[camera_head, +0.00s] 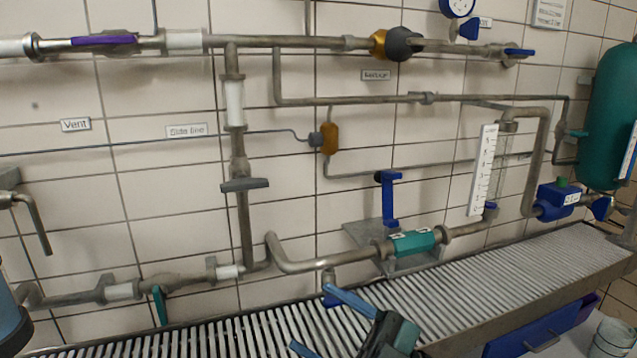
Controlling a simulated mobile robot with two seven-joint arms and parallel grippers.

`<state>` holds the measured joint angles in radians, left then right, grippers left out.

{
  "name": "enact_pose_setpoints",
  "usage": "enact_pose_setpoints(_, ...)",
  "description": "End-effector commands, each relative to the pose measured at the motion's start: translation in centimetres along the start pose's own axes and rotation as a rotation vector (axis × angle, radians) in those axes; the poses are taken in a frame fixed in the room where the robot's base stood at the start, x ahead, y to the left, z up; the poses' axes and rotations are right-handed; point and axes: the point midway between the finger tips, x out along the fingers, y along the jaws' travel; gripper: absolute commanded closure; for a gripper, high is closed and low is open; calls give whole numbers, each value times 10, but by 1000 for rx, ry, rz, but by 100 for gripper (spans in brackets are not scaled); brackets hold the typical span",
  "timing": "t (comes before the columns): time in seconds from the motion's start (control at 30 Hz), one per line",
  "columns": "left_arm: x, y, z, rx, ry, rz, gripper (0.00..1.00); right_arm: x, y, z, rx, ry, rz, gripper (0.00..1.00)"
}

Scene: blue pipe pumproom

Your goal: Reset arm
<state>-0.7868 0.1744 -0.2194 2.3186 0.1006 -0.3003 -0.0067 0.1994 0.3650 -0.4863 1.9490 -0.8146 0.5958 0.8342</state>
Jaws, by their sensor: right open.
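My right gripper (311,318) comes in at the bottom middle, with two blue fingers spread apart and a dark green and black body behind them. It is open, and nothing shows between the fingers. It appears in front of the slatted grey grating, close in the picture to a short pipe stub with a blue end (331,298). I cannot tell how far apart they are in depth. My left gripper does not show.
Pipes run along the tiled wall. A blue lever (389,200) stands behind a teal valve body (412,243). A purple-handled valve (104,40) is at upper left. The grating (480,297) is bare at right.

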Motion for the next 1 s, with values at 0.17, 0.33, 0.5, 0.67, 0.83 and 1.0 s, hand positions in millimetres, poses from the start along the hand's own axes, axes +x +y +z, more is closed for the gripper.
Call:
enact_pose_setpoints(0.17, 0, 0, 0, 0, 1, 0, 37, -59, -3, 21, 173, -193, 389, 37)
enact_pose_setpoints(0.33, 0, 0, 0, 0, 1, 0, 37, -128, -29, 47, 335, -477, 624, 37)
enact_pose_setpoints(0.5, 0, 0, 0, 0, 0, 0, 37, -179, -66, 58, 464, -706, 712, 37)
enact_pose_setpoints(0.67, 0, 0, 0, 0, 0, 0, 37, -214, -102, 58, 571, -876, 736, 37)
enact_pose_setpoints(0.83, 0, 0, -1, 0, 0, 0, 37, -243, -139, 50, 679, -1029, 728, 37)
enact_pose_setpoints(1.0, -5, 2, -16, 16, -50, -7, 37, -232, -125, 42, 668, -1066, 710, 37)
